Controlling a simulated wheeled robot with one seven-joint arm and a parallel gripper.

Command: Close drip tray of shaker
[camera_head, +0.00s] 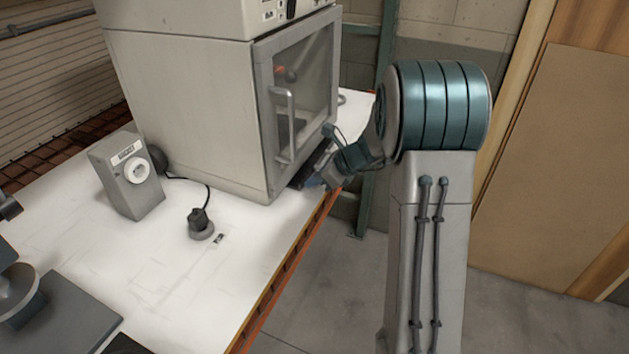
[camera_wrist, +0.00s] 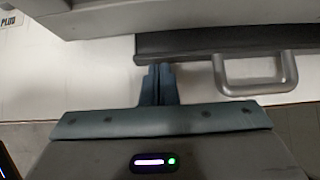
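The shaker is a large grey cabinet (camera_head: 190,110) with a glazed front door (camera_head: 305,90) that is closed. Its dark drip tray (camera_head: 317,168) sticks out a little below the door; in the wrist view the tray's dark front edge (camera_wrist: 200,42) shows with a grey loop handle (camera_wrist: 256,88) at right. My gripper (camera_head: 312,183) is at the front of the tray, partly hidden by my arm in the head view. In the wrist view its fingers (camera_wrist: 158,70) are together and empty, their tips close to the tray's front edge, left of the handle. Contact is not clear.
The shaker stands on a white bench top (camera_head: 150,260) with an orange front edge. A grey control box (camera_head: 126,178) and a small round plug-like piece (camera_head: 201,226) with a black cable are left of it. The floor (camera_head: 510,300) at right is clear.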

